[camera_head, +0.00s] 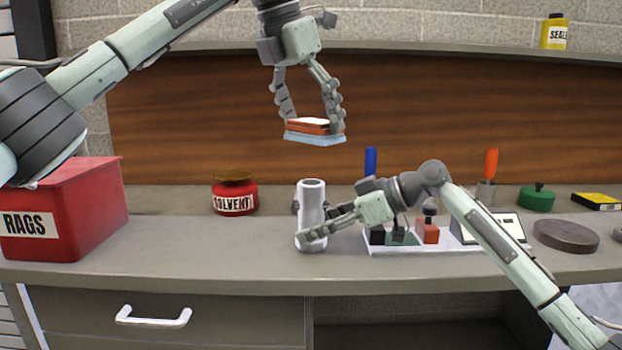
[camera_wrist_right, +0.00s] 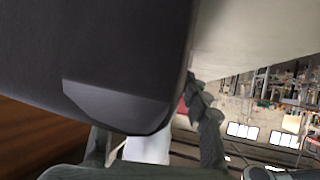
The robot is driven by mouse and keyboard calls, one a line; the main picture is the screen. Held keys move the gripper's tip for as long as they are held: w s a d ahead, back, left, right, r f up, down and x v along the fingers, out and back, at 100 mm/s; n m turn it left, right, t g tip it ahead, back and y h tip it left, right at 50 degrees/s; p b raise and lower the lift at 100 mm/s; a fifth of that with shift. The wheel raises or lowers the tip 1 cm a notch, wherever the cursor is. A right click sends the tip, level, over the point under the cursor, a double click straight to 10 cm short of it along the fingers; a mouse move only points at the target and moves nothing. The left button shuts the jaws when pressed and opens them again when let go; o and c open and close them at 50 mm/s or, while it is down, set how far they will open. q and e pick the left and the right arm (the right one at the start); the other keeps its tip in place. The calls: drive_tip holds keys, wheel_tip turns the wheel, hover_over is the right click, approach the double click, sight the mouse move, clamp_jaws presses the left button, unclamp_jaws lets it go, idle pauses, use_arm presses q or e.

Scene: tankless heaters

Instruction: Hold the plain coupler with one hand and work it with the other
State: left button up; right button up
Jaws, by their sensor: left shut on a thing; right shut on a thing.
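The plain coupler (camera_head: 312,192) is a pale grey upright cylinder with an open top, standing on the bench in the head view. My right gripper (camera_head: 310,224) is shut around its middle and lower part from the right. A pale piece of the coupler (camera_wrist_right: 148,150) shows low in the right wrist view, between dark fingers. My left gripper (camera_head: 311,121) is shut on an orange block with a light blue underside (camera_head: 315,137). It holds the block above the coupler, apart from its top.
A red RAGS bin (camera_head: 75,215) and a red SOLVENT jar (camera_head: 235,197) stand left. A white tray (camera_head: 428,247) with small blocks sits behind my right arm. A dark round disc (camera_head: 566,236) and green tin (camera_head: 537,198) are at right.

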drive_tip(key=shift+f, duration=0.15)
drive_tip(key=o, duration=1.1)
